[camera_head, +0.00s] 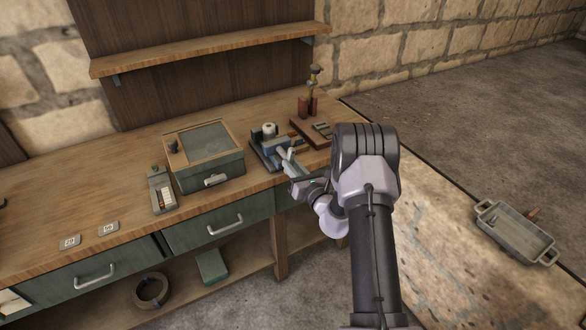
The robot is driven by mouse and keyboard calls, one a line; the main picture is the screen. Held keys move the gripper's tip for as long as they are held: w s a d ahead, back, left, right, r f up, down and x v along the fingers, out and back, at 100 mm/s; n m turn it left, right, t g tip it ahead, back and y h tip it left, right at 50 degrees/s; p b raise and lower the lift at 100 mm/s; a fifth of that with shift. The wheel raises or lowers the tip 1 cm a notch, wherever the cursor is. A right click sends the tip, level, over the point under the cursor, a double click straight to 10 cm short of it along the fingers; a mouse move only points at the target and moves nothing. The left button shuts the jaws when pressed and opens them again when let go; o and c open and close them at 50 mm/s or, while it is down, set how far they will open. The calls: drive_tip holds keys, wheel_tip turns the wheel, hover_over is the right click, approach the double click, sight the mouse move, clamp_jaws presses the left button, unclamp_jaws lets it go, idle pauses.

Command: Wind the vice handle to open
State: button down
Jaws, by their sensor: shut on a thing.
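The vice (261,142) is a small blue and grey device on the right part of the wooden bench, close to the front edge. A white round thing (269,129) shows at its top. My gripper (292,166) is at the front of the vice, shut on what appears to be its handle. The handle itself is too small and too covered by my gripper to make out. My arm comes in from the lower right and hides part of the bench's right end. How far apart the vice jaws stand cannot be told.
A green box with a wooden-framed top (206,154) stands left of the vice, with a small grey device (161,189) beside it. A reddish-brown board (311,131) lies to the right. A grey metal tray (515,232) is at far right. The bench's left part is mostly clear.

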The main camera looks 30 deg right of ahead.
drive_tip(key=shift+w+r+n+b, duration=0.25)
drive_tip(key=shift+r+n+b, duration=0.3)
drive_tip(key=shift+n, duration=0.65)
drive_tip(key=shift+r, duration=0.15)
drive_tip(key=c, duration=1.3)
unclamp_jaws()
drive_tip(key=shift+s+f+p, duration=0.25)
drive_tip(key=shift+s+p, duration=0.05)
drive_tip(key=s+p, duration=0.2)
drive_tip(key=s, duration=1.6)
drive_tip(key=shift+m, duration=0.3)
drive_tip(key=w, duration=0.7)
drive_tip(key=w+b, duration=0.1)
drive_tip(key=w, duration=0.6)
drive_tip(key=w+f, duration=0.1)
drive_tip(key=w, duration=0.7)
